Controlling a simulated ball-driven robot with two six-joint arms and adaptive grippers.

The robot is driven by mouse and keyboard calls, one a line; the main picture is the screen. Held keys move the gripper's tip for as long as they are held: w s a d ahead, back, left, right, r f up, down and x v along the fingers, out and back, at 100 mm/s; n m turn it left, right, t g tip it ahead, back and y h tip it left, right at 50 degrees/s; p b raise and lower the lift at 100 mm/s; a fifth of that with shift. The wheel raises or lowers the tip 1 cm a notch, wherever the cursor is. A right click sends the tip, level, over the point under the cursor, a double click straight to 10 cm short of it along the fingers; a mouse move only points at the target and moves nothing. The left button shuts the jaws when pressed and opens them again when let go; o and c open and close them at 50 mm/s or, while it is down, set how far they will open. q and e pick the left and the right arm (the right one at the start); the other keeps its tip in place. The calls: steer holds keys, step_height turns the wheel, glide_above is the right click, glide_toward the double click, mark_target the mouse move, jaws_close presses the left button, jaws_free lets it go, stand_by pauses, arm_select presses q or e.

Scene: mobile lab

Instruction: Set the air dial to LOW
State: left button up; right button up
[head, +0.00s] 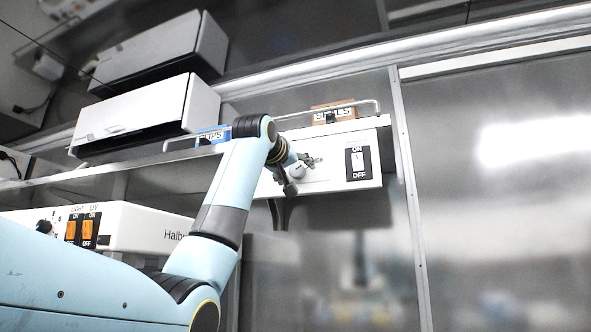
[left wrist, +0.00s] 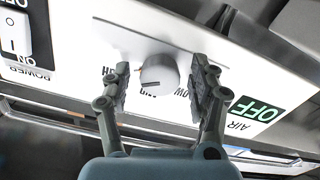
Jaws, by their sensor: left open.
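LOW lettering lies to the lower right, close to the right finger, and HIGH is partly hidden by the left finger. In the head view the dial (head: 297,172) is small, beside my left gripper (head: 300,163). My right gripper is not in view.
A power switch (head: 358,162) with ON and OFF is right of the dial in the head view. A rail and labelled boxes (head: 333,114) are above. A Halb-marked unit (head: 150,228) with orange switches stands lower left. A metal wall (head: 500,220) is at right.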

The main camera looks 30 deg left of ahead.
arm_select(q)
steer(key=c, duration=1.1)
steer(key=shift+c, duration=0.2)
